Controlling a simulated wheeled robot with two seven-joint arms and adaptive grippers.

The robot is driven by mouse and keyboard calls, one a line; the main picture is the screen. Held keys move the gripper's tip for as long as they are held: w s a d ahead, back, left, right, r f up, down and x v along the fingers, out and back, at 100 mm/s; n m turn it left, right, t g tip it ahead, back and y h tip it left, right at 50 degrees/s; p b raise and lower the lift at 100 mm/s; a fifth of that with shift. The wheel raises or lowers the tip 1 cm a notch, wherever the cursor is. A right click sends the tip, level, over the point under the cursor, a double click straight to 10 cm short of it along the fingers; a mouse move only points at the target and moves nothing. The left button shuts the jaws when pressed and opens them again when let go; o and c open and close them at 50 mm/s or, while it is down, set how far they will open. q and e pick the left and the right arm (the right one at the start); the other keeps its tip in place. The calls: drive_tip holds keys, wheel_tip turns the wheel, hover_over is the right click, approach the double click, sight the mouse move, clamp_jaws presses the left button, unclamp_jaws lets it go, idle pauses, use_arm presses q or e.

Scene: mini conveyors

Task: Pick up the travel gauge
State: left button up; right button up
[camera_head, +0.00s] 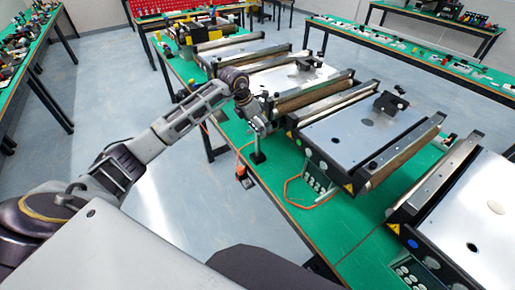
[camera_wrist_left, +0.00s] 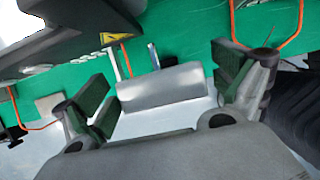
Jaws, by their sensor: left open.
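My left gripper (camera_head: 262,125) reaches over the near edge of the green table, beside the conveyors. In the left wrist view its two fingers (camera_wrist_left: 168,92) are spread wide. A grey rounded block (camera_wrist_left: 162,87) shows between them, with clear gaps on both sides. Two thin upright pieces stand just behind it. I cannot tell for sure that this block is the travel gauge. In the head view the gripper hides most of that spot, and a small dark upright piece (camera_head: 258,146) shows just below it. My right gripper is not in view.
The green table (camera_head: 335,228) carries several mini conveyors (camera_head: 350,128) to the right of the gripper. Orange cables (camera_head: 292,190) run along the near edge, and a small orange-black box (camera_head: 244,178) hangs there. Open floor (camera_head: 190,195) lies left of the table.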

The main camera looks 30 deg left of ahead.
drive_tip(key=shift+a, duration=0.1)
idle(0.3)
use_arm(q)
drive_tip(key=c, duration=2.1)
drive_tip(key=shift+w+r, duration=0.1)
drive_tip(key=shift+r, duration=0.05)
clamp_jaws()
drive_tip(key=shift+r, duration=0.1)
drive_tip(key=shift+r, duration=0.15)
drive_tip(key=shift+r+b, duration=0.7)
drive_tip(key=shift+r, duration=4)
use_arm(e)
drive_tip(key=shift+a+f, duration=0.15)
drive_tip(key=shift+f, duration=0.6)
